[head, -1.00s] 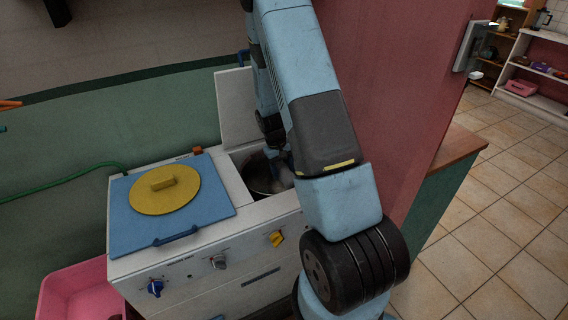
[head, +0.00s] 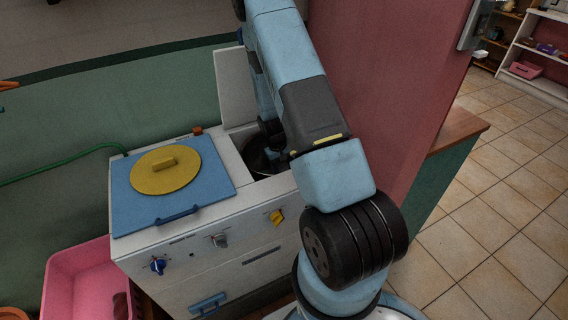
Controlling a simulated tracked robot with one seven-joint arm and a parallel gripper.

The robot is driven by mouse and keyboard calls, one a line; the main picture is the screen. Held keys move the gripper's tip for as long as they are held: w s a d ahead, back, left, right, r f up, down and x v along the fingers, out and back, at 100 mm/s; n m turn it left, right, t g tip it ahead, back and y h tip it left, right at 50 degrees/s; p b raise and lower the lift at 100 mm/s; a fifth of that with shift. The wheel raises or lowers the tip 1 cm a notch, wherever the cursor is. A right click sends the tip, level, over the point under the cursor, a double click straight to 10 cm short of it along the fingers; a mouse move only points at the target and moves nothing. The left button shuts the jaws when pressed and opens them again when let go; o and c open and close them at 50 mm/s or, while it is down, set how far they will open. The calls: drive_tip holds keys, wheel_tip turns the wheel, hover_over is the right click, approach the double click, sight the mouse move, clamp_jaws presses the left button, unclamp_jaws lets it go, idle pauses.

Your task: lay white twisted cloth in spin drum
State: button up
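The spin drum (head: 259,163) is the dark round opening on the right side of the white twin-tub washing machine, with its white lid (head: 235,88) standing up behind it. My arm reaches over the machine from the right and covers much of the opening. My gripper (head: 277,153) is at the drum's mouth, mostly hidden behind my own arm. Its fingers are too small and dark to show whether they are open or shut. I cannot make out the white twisted cloth; the visible part of the drum looks dark.
A blue cover (head: 140,205) with a yellow round lid (head: 165,170) closes the left tub. Knobs line the front panel (head: 215,243). A pink tub (head: 75,285) holds a reddish-brown item at lower left. A red wall (head: 375,100) stands close on the right; tiled floor lies beyond.

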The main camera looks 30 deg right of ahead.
drive_tip(key=shift+w+a+x, duration=0.1)
drive_tip(key=shift+x, duration=0.7)
drive_tip(key=shift+w+a+x, duration=0.1)
drive_tip(key=shift+w+x, duration=0.05)
drive_tip(key=shift+x, duration=0.65)
drive_tip(key=shift+w+a+x, duration=0.1)
drive_tip(key=shift+a+x, duration=0.05)
drive_tip(key=shift+x, duration=0.65)
drive_tip(key=shift+f, duration=0.1)
drive_tip(key=o, duration=1.3)
drive_tip(key=shift+c, duration=0.2)
